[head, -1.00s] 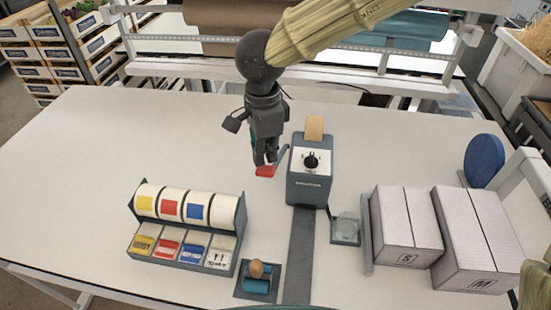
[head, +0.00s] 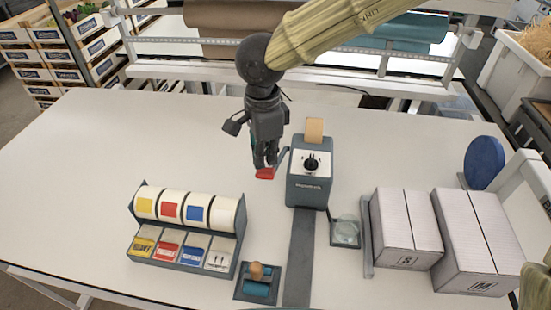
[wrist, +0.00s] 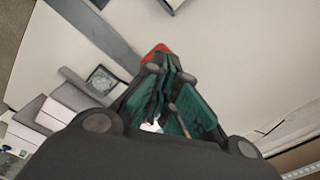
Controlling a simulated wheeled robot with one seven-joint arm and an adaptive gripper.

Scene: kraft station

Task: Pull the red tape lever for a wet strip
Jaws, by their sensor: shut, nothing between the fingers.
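The tape dispenser (head: 309,183) is a grey box with a black dial on its white top face and a brown paper tab at its back. Its red lever handle (head: 265,173) sticks out on the left side, on a grey arm. My gripper (head: 264,162) points down just above the red handle, its fingers shut with nothing between them. In the wrist view the red handle (wrist: 157,50) shows just beyond my fingertips (wrist: 158,75). Whether the fingertips touch the handle I cannot tell. The dispenser is mostly hidden in the wrist view.
A label rack (head: 187,228) with several rolls stands at the front left. A roller stamp (head: 257,281) sits in front. A glass dish (head: 346,231) is right of the dark strip (head: 301,255). White boxes (head: 405,225) stand at right, near a blue disc (head: 484,162). The left table is clear.

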